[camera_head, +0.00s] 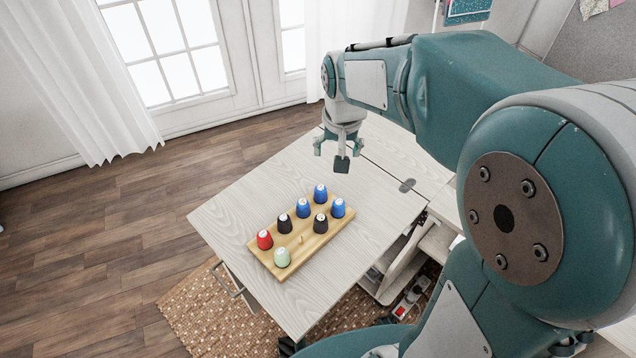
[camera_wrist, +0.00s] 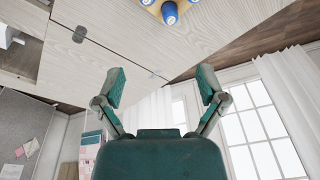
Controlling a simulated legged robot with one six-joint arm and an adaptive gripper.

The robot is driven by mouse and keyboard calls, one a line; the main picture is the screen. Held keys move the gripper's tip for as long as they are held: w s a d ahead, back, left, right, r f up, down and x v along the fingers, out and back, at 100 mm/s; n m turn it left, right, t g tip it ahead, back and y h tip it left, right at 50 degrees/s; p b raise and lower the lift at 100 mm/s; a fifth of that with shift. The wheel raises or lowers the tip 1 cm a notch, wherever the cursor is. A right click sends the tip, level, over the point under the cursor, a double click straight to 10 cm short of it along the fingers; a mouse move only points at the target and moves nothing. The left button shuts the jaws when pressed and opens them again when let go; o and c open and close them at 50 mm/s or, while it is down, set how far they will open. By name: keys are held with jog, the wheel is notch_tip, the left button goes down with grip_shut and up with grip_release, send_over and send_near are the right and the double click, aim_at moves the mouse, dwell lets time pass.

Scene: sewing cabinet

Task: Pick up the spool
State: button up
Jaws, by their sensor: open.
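Several spools stand upright on a wooden board (camera_head: 262,252) on the table. They are a red spool (camera_head: 265,240), a pale green spool (camera_head: 282,258), black spools (camera_head: 284,224) and blue spools (camera_head: 303,208). My gripper (camera_head: 342,160) hangs above the table beyond the board, apart from the spools. In the wrist view my gripper (camera_wrist: 162,88) is open with nothing between its fingers. A blue spool (camera_wrist: 170,14) shows at the top edge of the wrist view; most of the board is out of that frame.
The pale wooden table (camera_head: 225,215) has bare top around the board, and a dark hinge (camera_head: 407,185) lies at its right. A small peg (camera_head: 300,240) stands on the board. Open shelves (camera_head: 395,265) and a power strip (camera_head: 408,302) are below at the right. Curtained windows stand behind.

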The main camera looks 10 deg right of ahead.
jog(key=m+g, duration=0.1)
jog(key=g, duration=0.1)
send_near(320, 189)
jog(key=w, duration=0.1)
notch_tip(320, 189, down, 11)
jog(key=shift+s+d+f, duration=0.1)
jog(key=shift+d, duration=0.05)
jog(key=c, duration=1)
